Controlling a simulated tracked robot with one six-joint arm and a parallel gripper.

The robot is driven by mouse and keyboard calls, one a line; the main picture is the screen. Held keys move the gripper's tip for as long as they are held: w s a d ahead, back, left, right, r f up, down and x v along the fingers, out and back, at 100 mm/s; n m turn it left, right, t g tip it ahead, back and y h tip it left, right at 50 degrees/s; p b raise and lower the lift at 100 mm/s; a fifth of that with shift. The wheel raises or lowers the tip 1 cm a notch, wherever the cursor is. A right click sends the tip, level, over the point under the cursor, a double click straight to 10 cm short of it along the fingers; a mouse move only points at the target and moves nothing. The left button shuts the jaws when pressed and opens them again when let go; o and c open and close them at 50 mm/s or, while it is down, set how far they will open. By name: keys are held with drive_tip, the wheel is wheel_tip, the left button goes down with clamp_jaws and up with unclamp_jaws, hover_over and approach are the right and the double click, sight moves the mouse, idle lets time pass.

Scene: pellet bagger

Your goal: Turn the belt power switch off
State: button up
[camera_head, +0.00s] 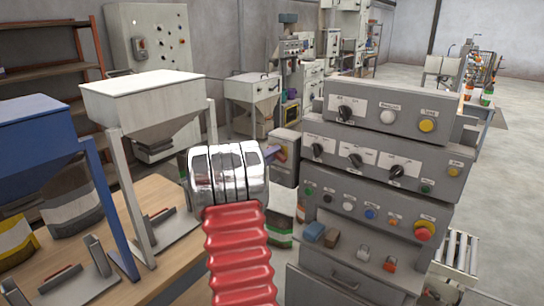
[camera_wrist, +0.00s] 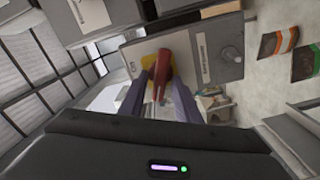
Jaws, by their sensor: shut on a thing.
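The belt power switch is a red handle (camera_wrist: 163,66) on a yellow plate (camera_wrist: 147,60), fixed to the face of a grey box (camera_wrist: 222,55) with a white label. In the head view the grey box (camera_head: 285,170) stands just left of the control panel. My gripper (camera_wrist: 160,80) has its two purple fingers on either side of the red handle and is shut on it. In the head view my gripper (camera_head: 275,153) reaches the box from the left, and its fingers and the handle are mostly hidden by my wrist. The label text is too small to read.
A grey control panel (camera_head: 380,155) with knobs and buttons stands close to the right of the box. White and blue hoppers (camera_head: 140,85) stand over a wooden table (camera_head: 170,195) at the left. Open floor (camera_head: 505,160) lies at the far right.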

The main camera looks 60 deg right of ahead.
drive_tip(key=n, duration=0.5)
drive_tip(key=shift+w+f, duration=0.2)
drive_tip(key=shift+f, duration=0.05)
idle(0.3)
drive_tip(key=o, duration=0.7)
drive_tip(key=w+a, duration=0.2)
drive_tip(key=a, duration=1.1)
drive_tip(key=shift+a, duration=0.35)
